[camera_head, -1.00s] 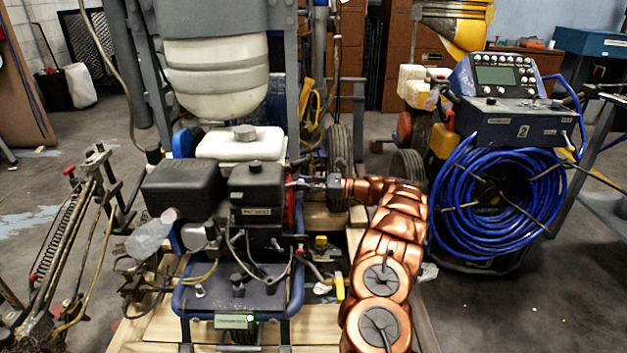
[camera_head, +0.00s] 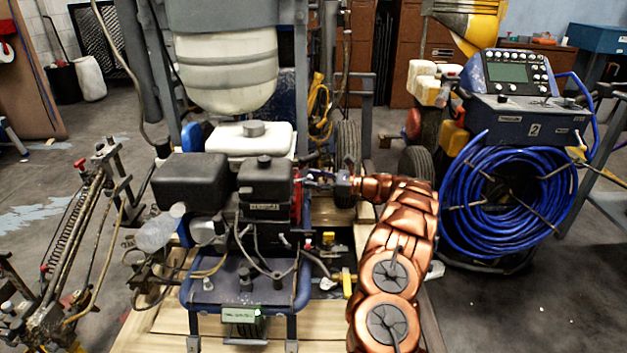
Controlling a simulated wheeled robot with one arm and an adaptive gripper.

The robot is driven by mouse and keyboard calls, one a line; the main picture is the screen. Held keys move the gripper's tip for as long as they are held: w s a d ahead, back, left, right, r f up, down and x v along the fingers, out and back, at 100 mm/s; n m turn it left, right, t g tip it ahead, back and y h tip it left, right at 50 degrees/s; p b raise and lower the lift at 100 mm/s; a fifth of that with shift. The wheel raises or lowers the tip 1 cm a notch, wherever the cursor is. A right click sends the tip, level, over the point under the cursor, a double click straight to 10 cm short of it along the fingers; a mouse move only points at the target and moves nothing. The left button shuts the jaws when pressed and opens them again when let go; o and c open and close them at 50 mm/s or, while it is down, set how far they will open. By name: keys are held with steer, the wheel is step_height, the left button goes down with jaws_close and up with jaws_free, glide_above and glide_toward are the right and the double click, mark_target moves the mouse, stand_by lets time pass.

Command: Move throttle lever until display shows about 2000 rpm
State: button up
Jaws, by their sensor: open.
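The line striper's engine (camera_head: 266,195) stands in the middle, with black covers and a red part on its right side. A small green display (camera_head: 243,317) hangs at the front of the striper's blue frame; its digits are too small to read. My copper arm reaches up from the lower right and bends left. My gripper (camera_head: 312,177) is at the engine's upper right side, open, its dark fingers pointing left. The throttle lever cannot be made out clearly; I cannot tell whether the fingers touch it.
A white tank (camera_head: 225,75) and grey posts rise behind the engine. To the right stands a blue machine with a screen (camera_head: 508,73) and a coiled blue hose (camera_head: 505,195). A spring-and-rod assembly (camera_head: 75,240) is at left. Open floor lies at lower right.

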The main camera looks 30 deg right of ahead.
steer(key=shift+d, duration=0.1)
steer(key=v, duration=1.2)
